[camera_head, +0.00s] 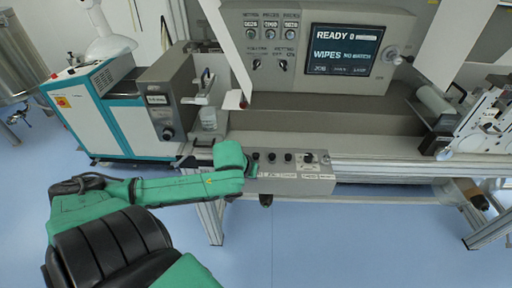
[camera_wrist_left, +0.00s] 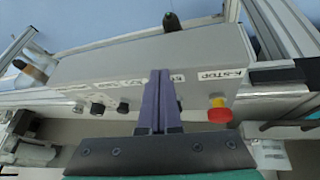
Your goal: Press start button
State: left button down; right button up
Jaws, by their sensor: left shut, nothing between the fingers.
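A grey control box (camera_head: 290,184) with a row of dark knobs or buttons and small labels hangs on the front of the machine. In the left wrist view the box (camera_wrist_left: 205,50) fills the middle, with a red E-STOP button (camera_wrist_left: 219,114) to the right of the fingers and black knobs (camera_wrist_left: 98,108) to the left. My left gripper (camera_head: 248,166) is at the left end of the box. In the wrist view its fingers (camera_wrist_left: 160,76) are shut and empty, over the box face beside a partly covered label. I cannot tell whether they touch. No start button is clearly readable; the fingers may hide it.
A screen (camera_head: 343,50) on the machine above reads READY and WIPES. A teal and white unit (camera_head: 95,105) stands at the left. Metal frame legs (camera_head: 211,222) stand below the box. The blue floor (camera_head: 330,240) in front is clear.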

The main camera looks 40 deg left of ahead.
aim_at(256, 156)
pick_arm(q)
jog(key=w+a+r+n+t+y, duration=0.1)
jog(key=w+a+r+n, duration=0.25)
jog(key=r, duration=0.25)
jog(key=w+a+r+n, duration=0.2)
jog(key=w+r+n, duration=0.2)
jog(key=w+r, duration=0.15)
jog(key=shift+m, duration=0.25)
jog(key=f+b, duration=0.3)
jog(key=f, duration=0.1)
jog(key=f+b, duration=0.3)
jog(key=b, duration=0.1)
jog(key=shift+s+a+f, duration=0.1)
jog(key=shift+s+f, duration=0.1)
jog(key=shift+f, duration=0.2)
jog(key=shift+f+b, duration=0.1)
jog(key=shift+b, duration=0.2)
dwell(0.6)
jog(key=shift+f+b, duration=0.45)
jog(key=shift+b, duration=0.05)
